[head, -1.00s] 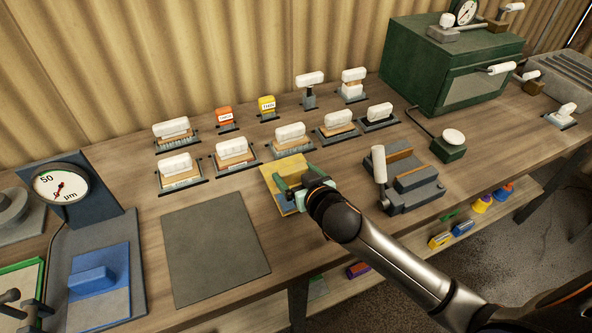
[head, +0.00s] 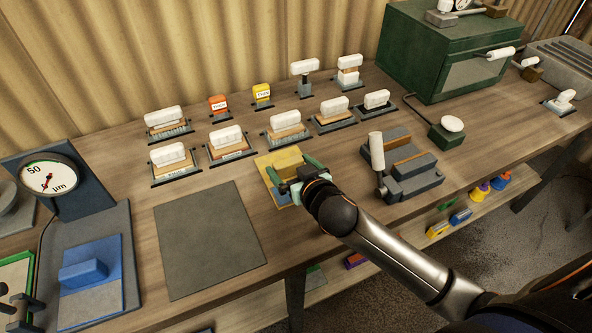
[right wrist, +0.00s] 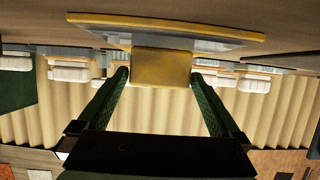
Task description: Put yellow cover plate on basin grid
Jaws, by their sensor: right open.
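The yellow cover plate (head: 268,160) lies on the bench in the head view, with a strip of blue and grey showing at its near edge. My right gripper (head: 288,166) is over it, open, with its fingers pointing at the plate. In the right wrist view, the plate (right wrist: 165,29) has a raised yellow block (right wrist: 160,68) that sits between the two green fingertips (right wrist: 160,75). A small gap shows on each side of the block. I cannot pick out the basin grid for sure. My left gripper is not clearly in view.
Several white-handled pieces stand in rows behind the plate. A grey mat (head: 208,240) lies to its left, a grey vise-like fixture (head: 402,170) to its right. A blue plate (head: 95,250) and a dial gauge (head: 48,176) are at far left. A green oven (head: 450,50) stands at the back right.

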